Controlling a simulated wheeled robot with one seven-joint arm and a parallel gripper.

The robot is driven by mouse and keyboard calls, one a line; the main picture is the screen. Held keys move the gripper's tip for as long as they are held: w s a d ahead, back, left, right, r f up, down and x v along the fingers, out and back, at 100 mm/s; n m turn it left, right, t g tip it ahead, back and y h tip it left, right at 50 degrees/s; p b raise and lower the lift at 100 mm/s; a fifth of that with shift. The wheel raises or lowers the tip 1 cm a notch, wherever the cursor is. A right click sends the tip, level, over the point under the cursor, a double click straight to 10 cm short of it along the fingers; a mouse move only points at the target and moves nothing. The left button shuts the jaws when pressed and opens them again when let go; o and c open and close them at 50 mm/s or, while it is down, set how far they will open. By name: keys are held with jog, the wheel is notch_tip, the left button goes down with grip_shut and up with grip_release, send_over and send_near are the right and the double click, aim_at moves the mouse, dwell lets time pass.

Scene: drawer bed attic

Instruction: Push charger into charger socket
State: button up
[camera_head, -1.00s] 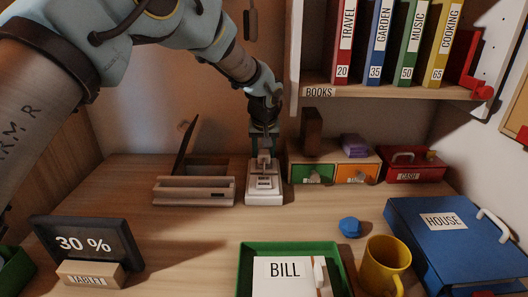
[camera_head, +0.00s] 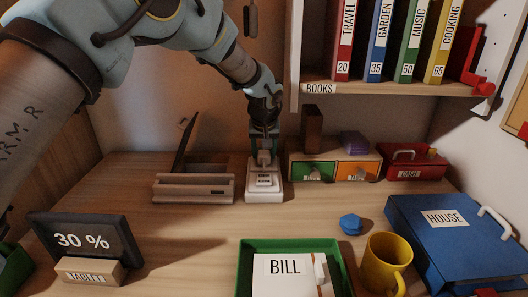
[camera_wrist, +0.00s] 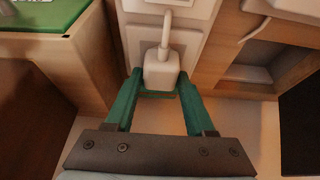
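The charger is a small white block (camera_wrist: 161,72) with a white cord, at the fingertips in the wrist view. My gripper (camera_wrist: 160,84) has its green fingers on both sides of the charger, shut on it. In the head view my gripper (camera_head: 264,150) points down over the back of the desk, above the white charger socket base (camera_head: 264,193). The socket base is a long pale block, also in the wrist view (camera_wrist: 135,50). The charger is at the base's far part. Its underside is hidden, so I cannot tell how deep it sits.
An open wooden box (camera_head: 195,189) stands close left of the base. Small green and orange drawers (camera_head: 313,171) stand close right. A tablet (camera_head: 85,243), green tray (camera_head: 245,285), yellow mug (camera_head: 385,262) and blue house box (camera_head: 450,245) are nearer the front.

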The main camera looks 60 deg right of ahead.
jog(key=o, duration=0.4)
jog(key=b+v, duration=0.1)
jog(key=v, duration=0.9)
jog(key=shift+a+r, duration=0.15)
jog(key=shift+r, duration=0.2)
